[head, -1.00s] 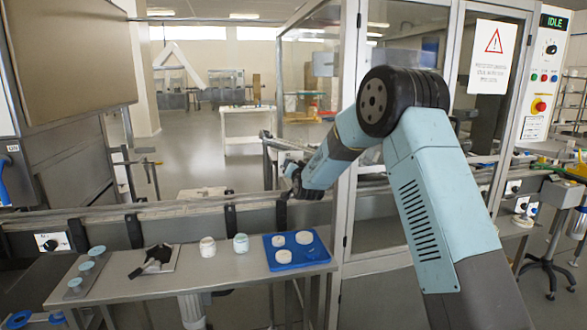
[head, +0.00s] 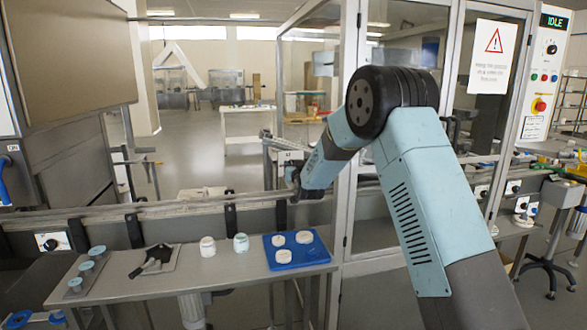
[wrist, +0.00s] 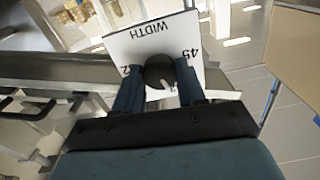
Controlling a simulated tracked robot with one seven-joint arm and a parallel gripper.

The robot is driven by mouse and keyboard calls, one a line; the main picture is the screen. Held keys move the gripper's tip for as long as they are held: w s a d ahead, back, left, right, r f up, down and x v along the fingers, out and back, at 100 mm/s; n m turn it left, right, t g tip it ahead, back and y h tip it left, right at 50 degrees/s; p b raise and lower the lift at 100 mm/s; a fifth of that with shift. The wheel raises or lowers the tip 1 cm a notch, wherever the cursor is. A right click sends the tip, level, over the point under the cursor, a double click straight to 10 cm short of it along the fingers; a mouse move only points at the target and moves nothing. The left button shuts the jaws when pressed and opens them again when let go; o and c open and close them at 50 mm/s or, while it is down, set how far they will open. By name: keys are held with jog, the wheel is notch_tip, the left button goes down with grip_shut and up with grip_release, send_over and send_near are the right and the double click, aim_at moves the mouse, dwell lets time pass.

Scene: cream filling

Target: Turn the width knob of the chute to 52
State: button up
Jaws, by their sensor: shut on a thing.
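The width knob (wrist: 158,67) is a dark round knob on a white plate (wrist: 128,46) marked WIDTH, seen upside down in the wrist view. A 45 shows on the plate's right side; figures at its left and near edges are partly hidden by my fingers. A pale pointer mark on the knob points towards the near side of the picture. My gripper (wrist: 160,84) has its two blue fingers on either side of the knob and is shut on it. In the head view the white plate (head: 290,156) shows small beside my wrist, and the knob is hidden there.
A conveyor rail (head: 170,207) runs across below the arm. A bench (head: 200,270) in front carries a blue tray (head: 296,262) with white rounds, two jars and a dark tool. A glass-walled cabinet stands close on the right, behind my arm.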

jog(key=shift+f, duration=0.3)
jog(key=o, duration=0.8)
jog(key=shift+o, duration=1.3)
jog(key=shift+r, duration=0.2)
jog(key=v, duration=1.3)
jog(key=shift+s, duration=0.3)
jog(key=shift+d, duration=0.1)
